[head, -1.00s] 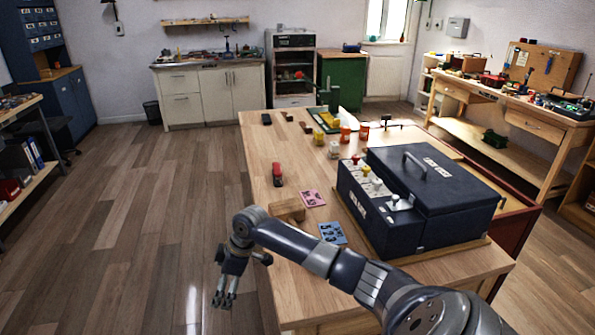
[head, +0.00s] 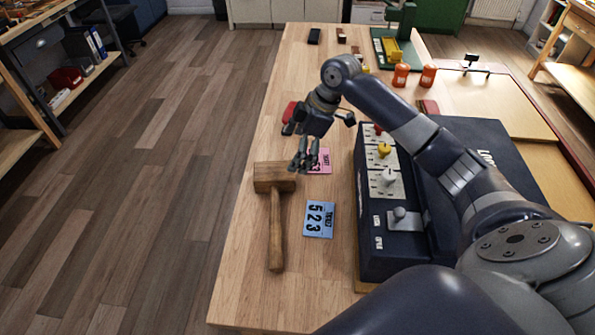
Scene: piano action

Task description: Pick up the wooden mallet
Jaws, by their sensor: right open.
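The wooden mallet (head: 275,217) lies on the wooden table near its left edge in the head view. Its block head is at the far end and its handle points toward me. My right gripper (head: 303,163) is open and empty. It hangs just beyond and to the right of the mallet head, in front of a pink ticket (head: 319,160) that it partly hides. I see no contact between the fingers and the mallet. My left gripper is not in view.
A dark blue case (head: 376,235) with knobs stands right of the mallet, partly hidden by my arm. A blue ticket (head: 319,219) lies between them. A red object (head: 288,113) and orange jars (head: 401,75) are farther back. Bare table (head: 290,300) lies in front.

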